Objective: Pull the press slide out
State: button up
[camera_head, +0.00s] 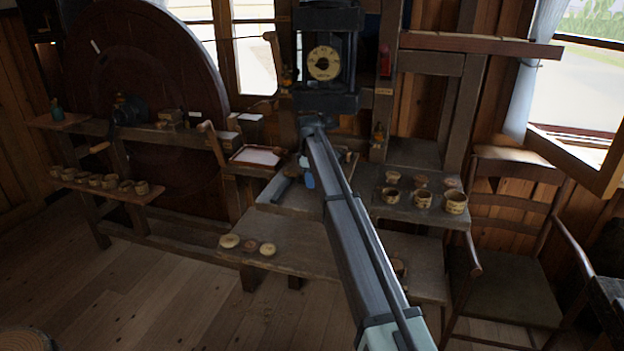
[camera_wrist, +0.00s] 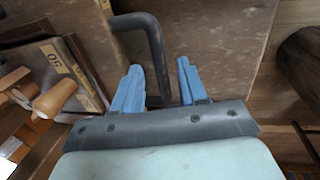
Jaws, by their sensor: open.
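The dark press (camera_head: 325,100) with a round dial stands at the back centre. A dark bent handle (camera_wrist: 150,30), which I take to be the press slide's, shows in the wrist view on a grey-brown wooden surface (camera_wrist: 225,40). My gripper (camera_wrist: 157,78) has two blue fingers standing apart. One leg of the handle runs down between them in the picture; I cannot tell whether either finger touches it. In the head view my gripper (camera_head: 308,179) is a small blue patch below the press, and my own arm hides most of the slide area.
A low bench (camera_head: 290,240) in front carries several small turned discs. Several turned cups (camera_head: 422,199) stand on the right shelf. A tray with a white sheet (camera_head: 257,156) lies left of my gripper. A wooden chair (camera_head: 510,235) is at right.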

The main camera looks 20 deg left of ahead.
jog(key=shift+f, duration=0.2)
jog(key=shift+c, duration=0.3)
grip_shut()
dwell(0.3)
